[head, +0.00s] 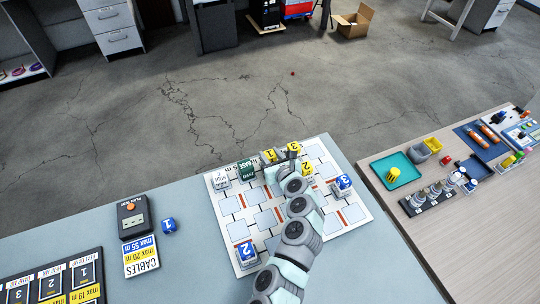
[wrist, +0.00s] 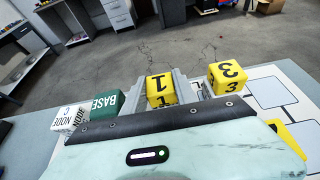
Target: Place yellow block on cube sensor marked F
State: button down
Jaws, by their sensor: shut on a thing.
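A yellow block marked 1 (wrist: 159,85) is between the fingers of my gripper (wrist: 163,94) in the wrist view, and the gripper is shut on it. The same block shows in the head view (head: 269,156) near the far edge of the grid board, beside my arm's end. Other yellow blocks are marked 3 (head: 293,147) and 2 (head: 308,169). A green cube marked BASE (head: 246,171) and a white cube marked NODE C (head: 219,179) stand to the left on the board. I cannot read an F on any cube.
The white grid board (head: 228,206) lies on a grey-blue table (head: 195,265). Blue cubes marked 3 (head: 343,183) and 2 (head: 246,252) stand on it; a blue cube marked 1 (head: 168,226) is beside a dark tester (head: 132,217). A wooden bench (head: 460,240) with trays is at right.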

jog(key=shift+f, duration=0.15)
jog(key=c, duration=1)
grip_release()
jog(key=shift+o, duration=0.2)
jog(key=shift+s+d+r, duration=0.1)
jog(key=shift+r, duration=0.2)
jog(key=p+v, duration=0.2)
jog(key=v, duration=0.9)
jog(key=shift+s+d, duration=0.15)
jog(key=shift+s, duration=0.15)
